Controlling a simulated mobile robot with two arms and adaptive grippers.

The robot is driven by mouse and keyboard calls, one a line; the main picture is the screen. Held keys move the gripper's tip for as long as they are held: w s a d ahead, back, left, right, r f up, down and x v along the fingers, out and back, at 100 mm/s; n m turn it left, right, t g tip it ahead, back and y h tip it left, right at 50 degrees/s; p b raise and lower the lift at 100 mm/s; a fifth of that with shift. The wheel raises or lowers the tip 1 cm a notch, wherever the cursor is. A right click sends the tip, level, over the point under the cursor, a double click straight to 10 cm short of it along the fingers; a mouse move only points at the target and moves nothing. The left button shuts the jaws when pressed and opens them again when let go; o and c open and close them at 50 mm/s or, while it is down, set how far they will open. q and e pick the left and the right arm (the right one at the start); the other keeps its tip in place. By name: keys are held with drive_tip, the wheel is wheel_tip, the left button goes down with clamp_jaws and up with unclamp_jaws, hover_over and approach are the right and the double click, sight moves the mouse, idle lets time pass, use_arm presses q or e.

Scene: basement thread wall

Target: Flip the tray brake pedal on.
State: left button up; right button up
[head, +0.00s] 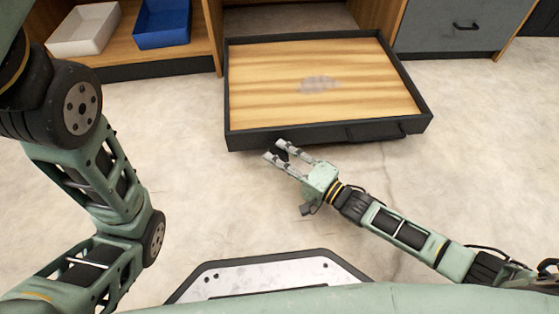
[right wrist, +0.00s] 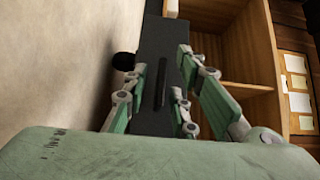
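The tray (head: 240,141) is a pulled-out, dark-rimmed drawer with a light wood bottom, low over the floor. A dark bar (head: 375,131) runs along its front toward the right corner; I cannot tell whether it is a handle or the brake pedal. My right gripper (head: 274,150) is open and empty, its fingertips close to the tray's front edge left of the bar. In the right wrist view, the tray's dark front (right wrist: 160,45) shows between the parted fingers, with a black round knob (right wrist: 123,61) beside it. My left arm shows, but its gripper is out of view.
A wooden shelf behind holds a white bin (head: 85,30) and a blue bin (head: 162,24). A grey drawer cabinet (head: 460,28) stands at the back right. The pale floor (head: 210,190) before the tray is clear.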

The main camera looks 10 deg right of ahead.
clamp_jaws()
idle(0.7)
